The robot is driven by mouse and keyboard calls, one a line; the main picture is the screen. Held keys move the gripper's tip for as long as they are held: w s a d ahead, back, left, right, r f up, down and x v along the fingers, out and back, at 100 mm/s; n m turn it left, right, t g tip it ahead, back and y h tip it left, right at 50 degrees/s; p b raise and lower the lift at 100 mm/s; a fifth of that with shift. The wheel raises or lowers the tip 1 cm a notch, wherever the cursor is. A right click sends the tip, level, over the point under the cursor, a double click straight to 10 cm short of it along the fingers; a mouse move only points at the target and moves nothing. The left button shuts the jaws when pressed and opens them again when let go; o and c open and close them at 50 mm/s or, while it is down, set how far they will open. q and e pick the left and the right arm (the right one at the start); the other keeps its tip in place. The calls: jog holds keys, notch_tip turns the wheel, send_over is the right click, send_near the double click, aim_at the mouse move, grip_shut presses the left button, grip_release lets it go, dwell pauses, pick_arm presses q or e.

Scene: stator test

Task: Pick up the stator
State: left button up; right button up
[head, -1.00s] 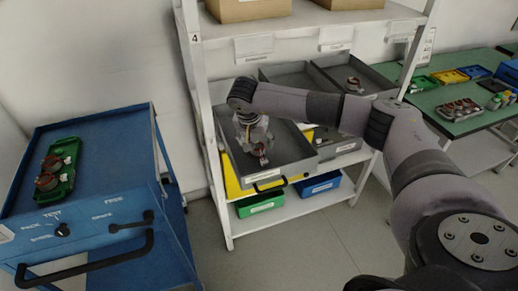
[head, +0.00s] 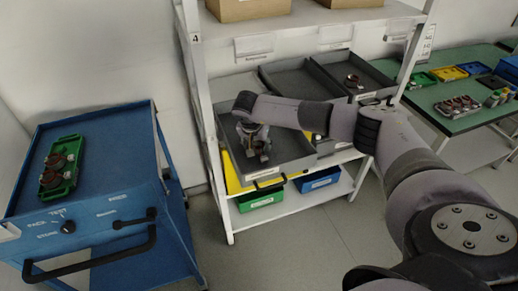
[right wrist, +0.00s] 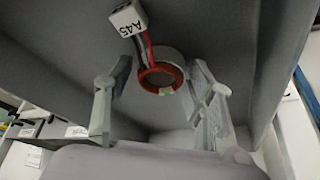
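A stator with an orange-red winding ring (right wrist: 160,78) lies in a grey bin, with a white connector marked A45 (right wrist: 128,20) on its wires. In the right wrist view it shows between and beyond the two spread fingers of my right gripper (right wrist: 158,100), apart from both. In the head view my right gripper (head: 257,155) points down inside the front-left grey bin (head: 292,151) on the shelf. The gripper largely hides that stator there. Another stator (head: 352,80) sits in the bin at the back right. My left gripper is not in view.
A blue cart (head: 105,150) at left carries a green tray (head: 75,157) with stators. Yellow, green (head: 258,200) and blue bins (head: 318,181) are below the grey bins. Shelf uprights (head: 205,130) stand close by. A green table (head: 455,122) is at right.

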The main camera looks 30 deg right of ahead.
jog(key=c, duration=0.9)
jog(key=shift+r, duration=0.1)
jog(key=shift+c, duration=0.2)
